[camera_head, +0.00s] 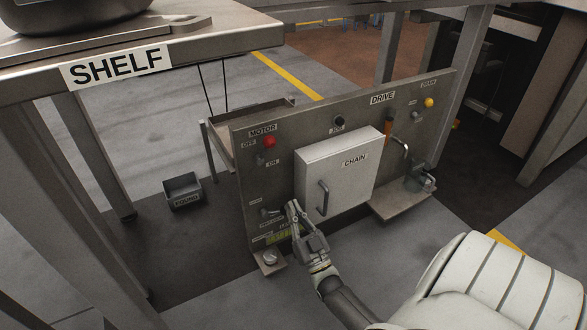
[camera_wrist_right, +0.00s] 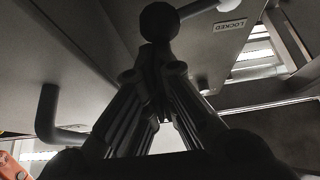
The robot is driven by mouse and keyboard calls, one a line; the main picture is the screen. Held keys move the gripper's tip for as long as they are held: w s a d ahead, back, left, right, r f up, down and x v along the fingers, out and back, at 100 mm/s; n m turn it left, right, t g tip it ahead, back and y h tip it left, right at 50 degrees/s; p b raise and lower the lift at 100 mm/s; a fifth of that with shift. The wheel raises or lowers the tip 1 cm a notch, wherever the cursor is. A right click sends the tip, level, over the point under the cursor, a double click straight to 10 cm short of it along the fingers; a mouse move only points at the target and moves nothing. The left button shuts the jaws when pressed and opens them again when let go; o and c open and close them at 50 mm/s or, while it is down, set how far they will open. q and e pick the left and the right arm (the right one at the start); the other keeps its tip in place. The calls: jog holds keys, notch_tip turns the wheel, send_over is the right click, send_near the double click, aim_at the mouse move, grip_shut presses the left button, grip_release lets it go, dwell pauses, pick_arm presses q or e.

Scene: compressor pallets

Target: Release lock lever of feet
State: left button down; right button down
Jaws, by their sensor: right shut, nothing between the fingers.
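The lock lever (camera_head: 268,212) sticks out of the lower left of the grey panel (camera_head: 278,190). In the right wrist view its dark round knob (camera_wrist_right: 159,22) is at the top centre, with a pale rod running right to the panel. An upside-down LOCKED label (camera_wrist_right: 230,25) is beside the rod. My right gripper (camera_head: 293,206) is shut and empty, just right of the lever in the head view. In the wrist view its fingertips (camera_wrist_right: 155,55) are at the knob's lower edge; I cannot tell whether they touch. My left gripper is not in view.
The white CHAIN box (camera_head: 345,162) with its handle (camera_head: 323,198) is close right of my right gripper. The red MOTOR button (camera_head: 269,141) is above. A small ledge (camera_head: 268,263) juts out below. The SHELF table (camera_head: 230,40) fills the upper left; a FOUND bin (camera_head: 184,188) is on the floor.

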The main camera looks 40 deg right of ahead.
notch_tip(320, 180, up, 10)
dwell(0.6)
jog(key=shift+f, duration=0.1)
dwell(0.4)
